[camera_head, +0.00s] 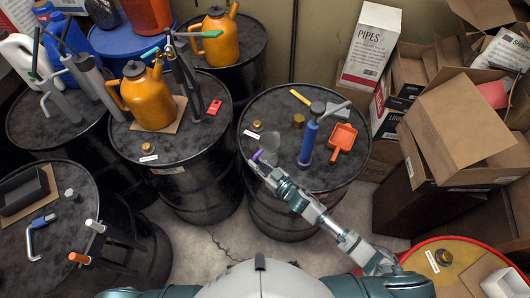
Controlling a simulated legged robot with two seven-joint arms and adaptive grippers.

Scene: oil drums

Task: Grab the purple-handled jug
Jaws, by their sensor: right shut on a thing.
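The purple-handled jug (269,142) is small and grey, with a purple handle on its near left side. It is at the near left part of the top of the middle-right black drum (331,185). My right arm reaches in from the lower right, and my right gripper (259,162) is at the purple handle, shut on it. The fingers partly hide the handle, and I cannot tell whether the jug touches the drum top. My left gripper is not in view.
A blue pump (309,140), an orange dustpan (343,139) and a yellow-handled tool (300,97) share the drum top. Drums with orange oil cans (150,98) stand left. Cardboard boxes (465,125) crowd the right. Bare floor (205,248) shows in front.

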